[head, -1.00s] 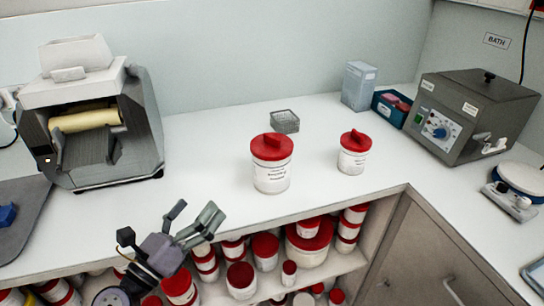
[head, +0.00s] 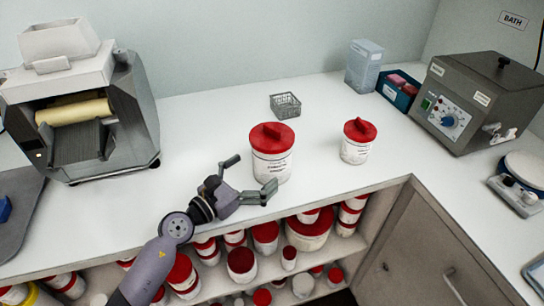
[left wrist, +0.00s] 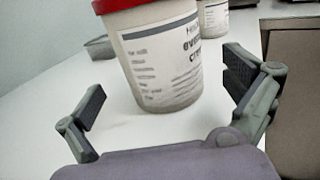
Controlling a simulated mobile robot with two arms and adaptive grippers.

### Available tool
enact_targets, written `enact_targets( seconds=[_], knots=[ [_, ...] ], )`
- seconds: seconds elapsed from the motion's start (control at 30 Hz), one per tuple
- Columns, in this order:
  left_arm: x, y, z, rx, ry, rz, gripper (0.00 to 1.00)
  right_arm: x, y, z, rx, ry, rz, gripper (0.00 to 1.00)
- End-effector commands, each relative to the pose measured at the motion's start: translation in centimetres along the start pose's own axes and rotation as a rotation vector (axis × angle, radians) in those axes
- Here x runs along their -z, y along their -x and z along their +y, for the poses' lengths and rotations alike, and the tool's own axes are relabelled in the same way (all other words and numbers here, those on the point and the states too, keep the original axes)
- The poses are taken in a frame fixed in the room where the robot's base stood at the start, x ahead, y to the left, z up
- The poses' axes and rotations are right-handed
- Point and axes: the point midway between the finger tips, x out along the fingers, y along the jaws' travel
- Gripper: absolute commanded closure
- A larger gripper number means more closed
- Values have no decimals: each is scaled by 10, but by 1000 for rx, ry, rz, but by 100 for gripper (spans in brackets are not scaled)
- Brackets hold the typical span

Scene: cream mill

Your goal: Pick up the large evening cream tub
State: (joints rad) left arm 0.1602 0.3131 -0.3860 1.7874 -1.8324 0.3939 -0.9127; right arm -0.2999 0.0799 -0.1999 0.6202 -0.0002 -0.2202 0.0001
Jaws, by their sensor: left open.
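The large cream tub (head: 271,165) is white with a red lid and stands upright on the white counter. In the left wrist view its label (left wrist: 165,55) shows part of the word "evening". A smaller white tub with a red lid (head: 356,148) stands to its right; it also shows behind the large tub in the left wrist view (left wrist: 214,16). My left gripper (head: 253,176) is open, just in front and to the left of the large tub. Its fingers point toward the tub, with the tub ahead and between them, and nothing is held. My right gripper is not in view.
A wire basket (head: 285,108) stands behind the large tub. A roller machine (head: 90,110) is at left and a grey bath unit (head: 474,105) at right. Below the counter edge, a shelf (head: 345,262) holds several red-lidded tubs. The counter around the large tub is clear.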

Motion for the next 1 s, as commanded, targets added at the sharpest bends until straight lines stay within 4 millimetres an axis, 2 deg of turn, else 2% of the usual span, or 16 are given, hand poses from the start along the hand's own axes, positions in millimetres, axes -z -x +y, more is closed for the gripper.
enact_targets(
  seconds=[0.17, 0.33, 0.5, 0.77, 1.0],
  knots=[
    [-2, -12, -1, 1, 1, -1, 0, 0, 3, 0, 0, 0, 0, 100],
    [-10, -37, -2, 0, 3, -4, 0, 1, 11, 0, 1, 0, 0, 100],
    [-7, -55, -1, 0, 1, -1, 0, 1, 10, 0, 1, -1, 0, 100],
    [-6, -58, -1, 0, 1, 0, 0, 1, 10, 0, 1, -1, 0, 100],
    [-6, -57, -1, 0, 1, 0, 15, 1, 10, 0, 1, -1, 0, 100]
  ],
)
